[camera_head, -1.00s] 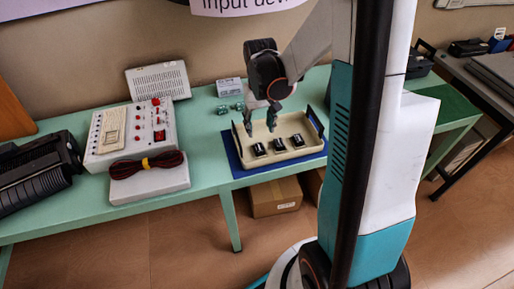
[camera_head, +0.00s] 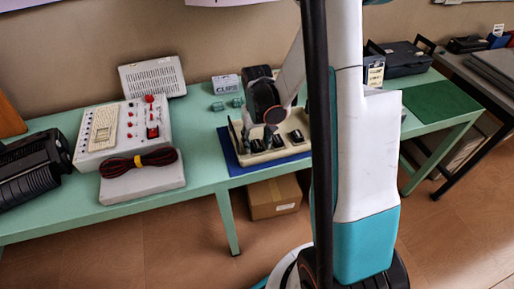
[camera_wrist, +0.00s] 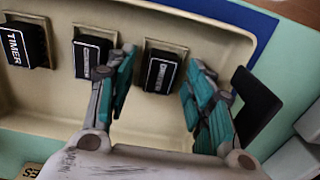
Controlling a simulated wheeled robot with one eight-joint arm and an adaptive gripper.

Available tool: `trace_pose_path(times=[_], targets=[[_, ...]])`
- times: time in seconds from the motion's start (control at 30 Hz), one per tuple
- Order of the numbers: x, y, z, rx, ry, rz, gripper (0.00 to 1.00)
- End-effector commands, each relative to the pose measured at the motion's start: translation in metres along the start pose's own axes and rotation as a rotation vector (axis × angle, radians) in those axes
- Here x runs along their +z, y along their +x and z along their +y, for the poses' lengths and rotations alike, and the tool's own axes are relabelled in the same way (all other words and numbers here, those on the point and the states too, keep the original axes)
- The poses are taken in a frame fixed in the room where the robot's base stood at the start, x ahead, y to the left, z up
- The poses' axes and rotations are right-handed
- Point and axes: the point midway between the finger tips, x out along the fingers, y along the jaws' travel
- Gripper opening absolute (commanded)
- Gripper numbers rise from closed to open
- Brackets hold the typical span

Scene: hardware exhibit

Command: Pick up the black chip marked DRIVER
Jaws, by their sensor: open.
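Three black chips stand in a cream tray (camera_wrist: 50,110), each in its own square recess. In the wrist view the left chip (camera_wrist: 27,44) reads TIMER. The labels of the middle chip (camera_wrist: 93,55) and the right chip (camera_wrist: 160,70) are too blurred to read surely, so I cannot tell which is DRIVER. My gripper (camera_wrist: 160,60) is open, with one teal-padded finger on each side of the right chip. The left finger lies between the middle and right chips. In the head view my gripper (camera_head: 257,138) is low over the tray's left end (camera_head: 236,150).
The tray rests on a blue mat (camera_head: 232,166) on a green table (camera_head: 200,150). A dark tray handle (camera_wrist: 258,105) stands close beside my right finger.

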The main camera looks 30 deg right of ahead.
Motion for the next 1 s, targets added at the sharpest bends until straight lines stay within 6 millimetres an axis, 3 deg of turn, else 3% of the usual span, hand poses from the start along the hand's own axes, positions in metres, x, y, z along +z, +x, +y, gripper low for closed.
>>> trace_pose_path(times=[0.1, 0.3, 0.73, 0.87, 1.0], targets=[[0.000, -0.001, 0.000, 0.000, 0.000, 0.000, 0.48], [0.000, -0.001, 0.000, 0.000, 0.000, 0.000, 0.04], [0.000, -0.005, 0.000, 0.000, 0.000, 0.000, 0.04], [0.000, -0.016, 0.000, 0.000, 0.000, 0.000, 0.04], [0.001, -0.039, 0.000, 0.000, 0.000, 0.000, 0.04]])
